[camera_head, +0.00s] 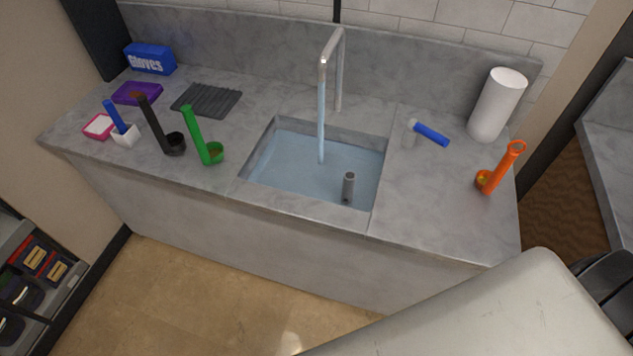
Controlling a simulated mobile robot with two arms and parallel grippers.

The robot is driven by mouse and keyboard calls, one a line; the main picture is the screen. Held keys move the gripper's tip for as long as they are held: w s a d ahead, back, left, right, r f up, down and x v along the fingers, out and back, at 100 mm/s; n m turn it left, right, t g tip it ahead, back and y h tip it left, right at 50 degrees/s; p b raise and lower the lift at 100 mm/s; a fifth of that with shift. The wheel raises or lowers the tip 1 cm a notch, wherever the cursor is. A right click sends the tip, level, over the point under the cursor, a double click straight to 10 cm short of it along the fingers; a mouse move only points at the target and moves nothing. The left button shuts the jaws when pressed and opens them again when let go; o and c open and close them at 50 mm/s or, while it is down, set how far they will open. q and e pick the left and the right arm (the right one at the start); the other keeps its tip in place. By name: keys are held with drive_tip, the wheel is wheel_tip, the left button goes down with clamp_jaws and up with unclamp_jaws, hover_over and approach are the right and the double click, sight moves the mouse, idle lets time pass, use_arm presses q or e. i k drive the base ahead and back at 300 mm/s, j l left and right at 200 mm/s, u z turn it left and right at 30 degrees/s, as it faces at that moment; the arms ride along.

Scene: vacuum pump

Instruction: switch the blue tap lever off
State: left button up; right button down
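The blue tap lever (431,134) sits on a short grey post (410,133) on the counter, to the right of the sink. It points right and slightly toward the front. The tall metal tap (340,75) stands behind the sink, and a stream of water (321,115) runs from its spout into the sink (270,185). The sink holds water, with a grey upright tube (348,187) in it. A large pale part, probably of my own arm, fills the lower right of the picture.
Right of the lever stand a white paper roll (497,104) and an orange-handled tool (500,170). Left of the sink are a green tool (196,135), a black tool (156,125), a dark ribbed mat (207,100) and a blue glove box (150,59). The counter (430,205) in front of the lever is clear.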

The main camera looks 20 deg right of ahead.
sight(413, 125)
drive_tip(key=l+z, duration=0.1)
drive_tip(key=z, duration=0.35)
drive_tip(key=l+z, duration=0.1)
drive_tip(key=z, duration=0.3)
drive_tip(key=l+z, duration=0.1)
drive_tip(key=z, duration=0.35)
drive_tip(key=i+l+z, duration=0.15)
